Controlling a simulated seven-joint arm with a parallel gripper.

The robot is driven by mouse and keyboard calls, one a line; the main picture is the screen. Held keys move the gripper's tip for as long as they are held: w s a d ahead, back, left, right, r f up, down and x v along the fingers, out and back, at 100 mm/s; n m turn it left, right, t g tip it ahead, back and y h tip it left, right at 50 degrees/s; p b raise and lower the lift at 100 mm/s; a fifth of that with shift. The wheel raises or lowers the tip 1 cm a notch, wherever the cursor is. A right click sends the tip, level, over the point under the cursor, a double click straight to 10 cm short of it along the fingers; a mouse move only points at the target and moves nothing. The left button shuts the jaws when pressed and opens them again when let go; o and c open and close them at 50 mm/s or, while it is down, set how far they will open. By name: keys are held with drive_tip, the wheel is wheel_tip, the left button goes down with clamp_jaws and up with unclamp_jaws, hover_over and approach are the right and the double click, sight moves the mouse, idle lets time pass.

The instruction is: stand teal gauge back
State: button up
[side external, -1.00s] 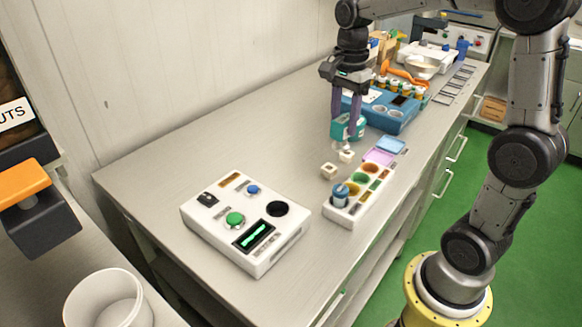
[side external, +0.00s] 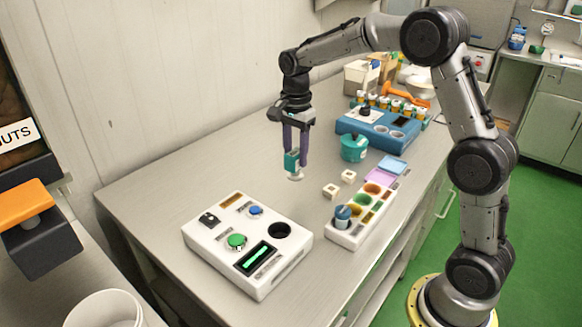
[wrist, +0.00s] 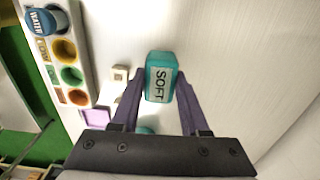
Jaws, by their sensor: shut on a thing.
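My gripper (side external: 295,153) has two purple fingers and is shut on the teal gauge (side external: 291,161). The gauge is a teal block with a pale tip pointing down, held above the bare bench left of the small cubes. In the wrist view the gauge (wrist: 160,78) sits between my fingertips, and its label reads SOFT. A white console (side external: 215,262) with a green button, a blue button, a dark round hole (side external: 280,230) and a lit green display stands in front of it. The gauge's underside is hidden in the wrist view.
A white tray (side external: 340,238) with coloured wells and a blue cup (side external: 343,216) stands right of the console. Two small cream cubes (side external: 330,191) lie behind it. A round teal pot (side external: 354,148) and a blue machine (side external: 377,131) stand farther back. Bench left of my gripper is clear.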

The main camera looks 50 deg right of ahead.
sight(291, 167)
drive_tip(key=shift+w+d+f, duration=0.1)
drive_tip(key=shift+w+f, duration=0.35)
drive_tip(key=shift+f, duration=0.05)
drive_tip(key=shift+w+f, duration=0.2)
drive_tip(key=shift+f, duration=0.8)
drive_tip(key=shift+w+f, duration=0.15)
drive_tip(key=shift+f, duration=0.8)
drive_tip(key=shift+f, duration=0.15)
drive_tip(key=o, duration=1.1)
